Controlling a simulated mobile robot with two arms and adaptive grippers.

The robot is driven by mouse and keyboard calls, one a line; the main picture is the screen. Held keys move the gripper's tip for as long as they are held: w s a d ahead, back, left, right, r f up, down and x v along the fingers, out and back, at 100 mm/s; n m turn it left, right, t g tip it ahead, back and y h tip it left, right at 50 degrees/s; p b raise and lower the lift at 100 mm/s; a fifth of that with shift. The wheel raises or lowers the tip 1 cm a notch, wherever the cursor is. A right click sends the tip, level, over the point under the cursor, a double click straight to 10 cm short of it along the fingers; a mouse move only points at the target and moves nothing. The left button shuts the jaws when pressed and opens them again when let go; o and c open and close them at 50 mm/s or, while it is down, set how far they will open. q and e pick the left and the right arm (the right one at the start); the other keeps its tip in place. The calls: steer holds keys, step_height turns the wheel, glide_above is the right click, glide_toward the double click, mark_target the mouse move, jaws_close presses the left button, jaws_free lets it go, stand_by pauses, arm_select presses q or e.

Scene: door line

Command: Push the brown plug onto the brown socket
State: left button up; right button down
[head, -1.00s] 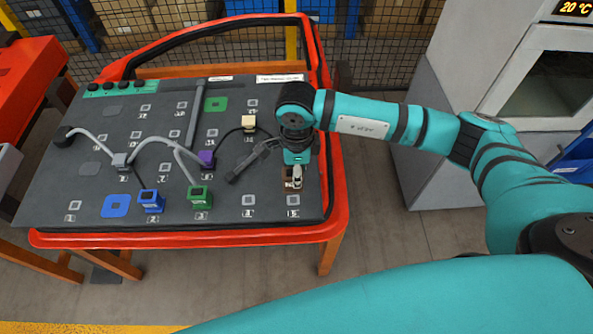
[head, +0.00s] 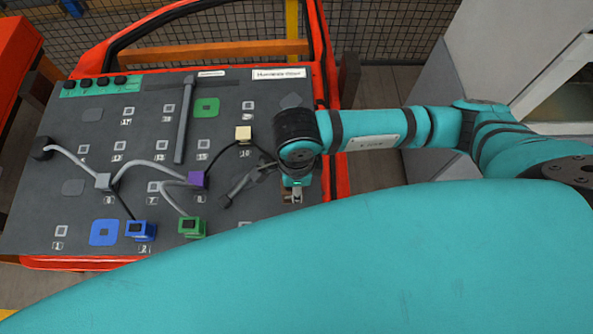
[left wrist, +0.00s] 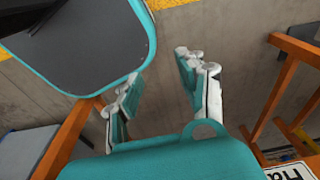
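My right gripper (head: 292,193) points down over the right part of the grey board (head: 120,205) in the head view. Its fingers are small and partly hidden by its own wrist, so I cannot tell whether they are shut. A little brown shows at the fingertips; I cannot separate the brown plug from the brown socket or tell whether they touch. My left gripper (left wrist: 160,95) is open and empty in the left wrist view, with floor beyond its fingers. It is not recognisable in the head view.
A blue plug (head: 140,231), a green plug (head: 191,227), a purple plug (head: 197,179) and a cream plug (head: 243,134) sit on the board with cables. A large teal part of mine covers the board's front right. An orange frame (left wrist: 285,85) stands near my left gripper.

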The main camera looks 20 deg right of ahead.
arm_select(q)
steer(key=s+a, duration=0.1)
steer(key=s, duration=0.4)
steer(key=w, duration=0.4)
arm_select(e)
steer(key=w+d+b, duration=0.2)
steer(key=w+d, duration=0.1)
steer(key=w, duration=0.6)
steer(key=w+d+b, duration=0.3)
steer(key=w, duration=0.7)
step_height(320, 180, down, 5)
steer(key=b, duration=0.3)
steer(key=shift+s+r, duration=0.15)
steer(key=shift+r, duration=0.05)
arm_select(q)
step_height(320, 180, down, 10)
steer(key=s+b, duration=0.1)
steer(key=shift+d+r+b, duration=0.15)
steer(key=shift+b, duration=0.15)
arm_select(e)
steer(key=shift+f, duration=0.65)
arm_select(q)
steer(key=shift+s, duration=0.2)
